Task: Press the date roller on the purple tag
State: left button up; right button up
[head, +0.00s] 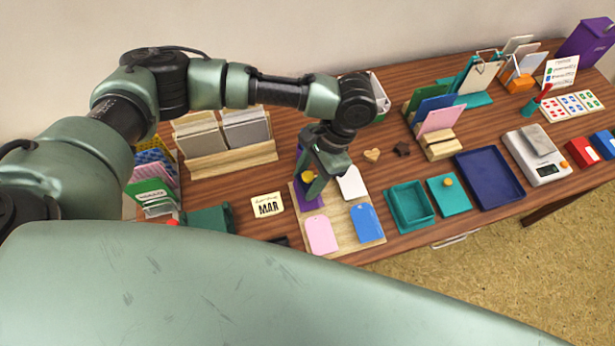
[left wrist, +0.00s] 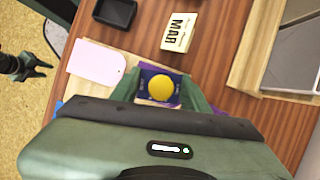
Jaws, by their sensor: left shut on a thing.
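The date roller, with a round yellow knob (head: 308,176), is held in my left gripper (head: 322,180). The yellow knob also shows between the fingers in the left wrist view (left wrist: 162,88). The purple tag (head: 311,204) lies on a wooden board (head: 343,237), directly under and around the gripper, which hides much of it. The roller is over the purple tag; whether its underside touches the tag is hidden. My right gripper (left wrist: 38,68) shows at the left edge of the left wrist view, over the floor, with its fingers apart and empty.
White (head: 352,183), pink (head: 321,235) and blue (head: 367,222) tags share the board. A teal tray (head: 410,206) and a navy tray (head: 489,178) stand to the right. A wooden card rack (head: 232,160) stands behind left.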

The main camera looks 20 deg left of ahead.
dwell(0.4)
pick_arm(q)
jog(key=shift+f, duration=0.55)
jog(key=shift+s+f+p, duration=0.1)
jog(key=shift+f+p, duration=0.05)
jog(key=shift+p, duration=0.25)
dwell(2.5)
notch_tip(320, 180, up, 7)
jog(key=p, duration=0.9)
jog(key=shift+r, duration=0.2)
jog(key=shift+f, duration=0.1)
dwell(0.5)
